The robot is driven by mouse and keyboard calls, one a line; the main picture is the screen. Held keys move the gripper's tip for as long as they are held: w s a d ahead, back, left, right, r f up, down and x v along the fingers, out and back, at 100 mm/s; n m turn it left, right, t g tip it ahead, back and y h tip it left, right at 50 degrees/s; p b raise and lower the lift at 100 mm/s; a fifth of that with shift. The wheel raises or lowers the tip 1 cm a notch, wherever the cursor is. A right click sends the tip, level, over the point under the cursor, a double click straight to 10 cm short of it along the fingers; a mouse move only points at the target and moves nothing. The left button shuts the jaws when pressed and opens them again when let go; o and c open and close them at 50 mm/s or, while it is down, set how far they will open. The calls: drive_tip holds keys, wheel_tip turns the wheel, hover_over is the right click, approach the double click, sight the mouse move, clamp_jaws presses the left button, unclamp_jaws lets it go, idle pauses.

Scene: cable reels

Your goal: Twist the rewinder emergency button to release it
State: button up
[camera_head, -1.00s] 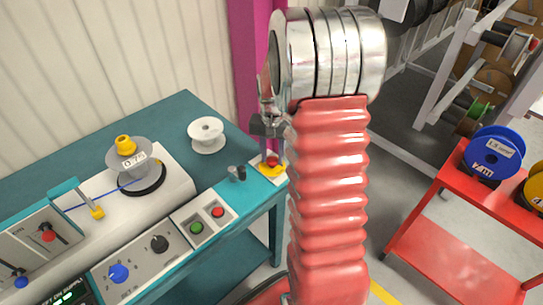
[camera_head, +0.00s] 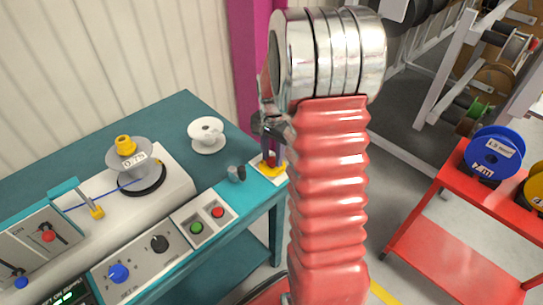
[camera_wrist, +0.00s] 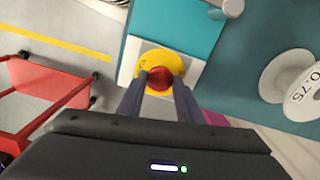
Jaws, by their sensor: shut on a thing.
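The rewinder emergency button is a red mushroom head (camera_wrist: 159,78) on a round yellow plate (camera_wrist: 146,60), fixed to a pale base at the bench corner. In the head view the red button (camera_head: 268,160) is partly hidden by my fingers, with its yellow plate (camera_head: 269,171) showing below. My gripper (camera_wrist: 159,82) points down at the button, one finger on each side, shut on the red head. In the head view my gripper (camera_head: 271,155) is partly hidden behind my arm.
A grey knob-like part (camera_head: 237,173) stands on the teal bench just left of the button. A white spool (camera_head: 207,135) sits farther back. Green (camera_head: 196,228) and red (camera_head: 218,212) push buttons are on the panel. A red cart (camera_head: 440,225) stands right.

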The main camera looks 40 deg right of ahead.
drive_tip(key=o, duration=1.1)
drive_tip(key=shift+r, duration=0.1)
wheel_tip(320, 180, up, 14)
drive_tip(key=shift+f, duration=0.2)
